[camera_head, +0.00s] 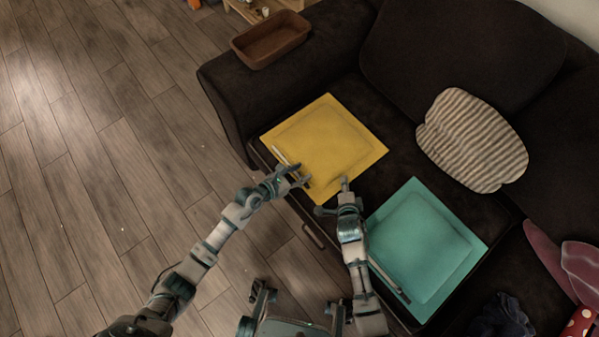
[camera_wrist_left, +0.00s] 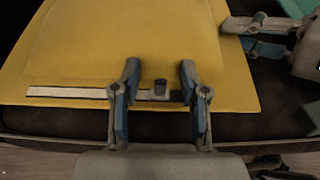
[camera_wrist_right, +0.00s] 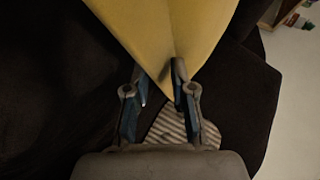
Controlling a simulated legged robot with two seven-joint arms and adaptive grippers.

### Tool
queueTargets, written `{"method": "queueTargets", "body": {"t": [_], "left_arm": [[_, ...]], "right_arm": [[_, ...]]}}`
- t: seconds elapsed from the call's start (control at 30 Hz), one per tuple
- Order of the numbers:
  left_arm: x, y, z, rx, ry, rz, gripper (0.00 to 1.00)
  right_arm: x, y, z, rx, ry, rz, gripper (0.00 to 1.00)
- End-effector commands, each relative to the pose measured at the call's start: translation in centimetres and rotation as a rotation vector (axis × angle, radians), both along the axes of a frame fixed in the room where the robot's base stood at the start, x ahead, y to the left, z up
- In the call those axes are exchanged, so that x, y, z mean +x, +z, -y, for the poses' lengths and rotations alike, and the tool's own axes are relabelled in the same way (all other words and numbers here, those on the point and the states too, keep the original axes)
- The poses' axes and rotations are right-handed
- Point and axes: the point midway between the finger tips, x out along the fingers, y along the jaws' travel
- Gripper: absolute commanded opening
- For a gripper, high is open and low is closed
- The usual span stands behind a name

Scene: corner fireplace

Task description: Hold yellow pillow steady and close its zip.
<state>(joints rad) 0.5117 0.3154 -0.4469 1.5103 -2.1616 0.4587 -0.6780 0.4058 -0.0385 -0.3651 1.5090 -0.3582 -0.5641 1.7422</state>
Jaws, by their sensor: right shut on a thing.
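The yellow pillow (camera_head: 335,135) lies flat on the dark sofa seat, its zip along the edge facing me. In the left wrist view the zip (camera_wrist_left: 75,93) is a pale strip left of a grey slider (camera_wrist_left: 161,87) and dark to its right. My left gripper (camera_head: 298,177) is open, with its fingers on either side of the slider, which they do not appear to grip. My right gripper (camera_head: 345,184) is shut on the pillow's near right corner; in the right wrist view the pillow (camera_wrist_right: 170,30) narrows down to between its fingers.
A teal pillow (camera_head: 425,240) with a zip lies to the right on the seat. A striped cushion (camera_head: 472,140) rests further back. A brown tray (camera_head: 270,40) sits on the sofa arm. Wooden floor is open at left.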

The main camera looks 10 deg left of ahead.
Motion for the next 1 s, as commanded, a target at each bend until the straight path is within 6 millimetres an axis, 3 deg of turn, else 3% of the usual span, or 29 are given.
{"method": "queueTargets", "body": {"t": [0.03, 0.17, 0.2, 0.67, 0.77, 1.0], "left_arm": [[0.0, -0.1, 0.0, 0.000, 0.000, -0.001, 0.34], [-0.1, -0.1, 0.0, 0.000, 0.000, -0.001, 0.01], [-0.1, -0.1, 0.0, 0.000, 0.000, -0.001, 0.00], [0.2, -0.2, -0.3, 0.001, -0.001, -0.002, 0.00], [0.9, -0.2, -1.2, 0.003, -0.003, -0.002, 0.00], [4.4, -0.3, -5.5, 0.006, 0.001, -0.004, 0.00]], "right_arm": [[-0.3, -0.7, 0.1, -0.003, -0.002, -0.014, 0.00], [-0.3, -0.7, 0.1, -0.003, -0.002, -0.014, 0.00], [-0.3, -0.7, 0.1, -0.003, -0.002, -0.014, 0.00], [-0.3, -0.7, 0.1, -0.005, -0.002, -0.015, 0.00], [-0.3, -0.7, 0.1, -0.005, -0.002, -0.015, 0.00], [-0.3, -0.7, 0.1, -0.005, -0.002, -0.015, 0.00]]}}
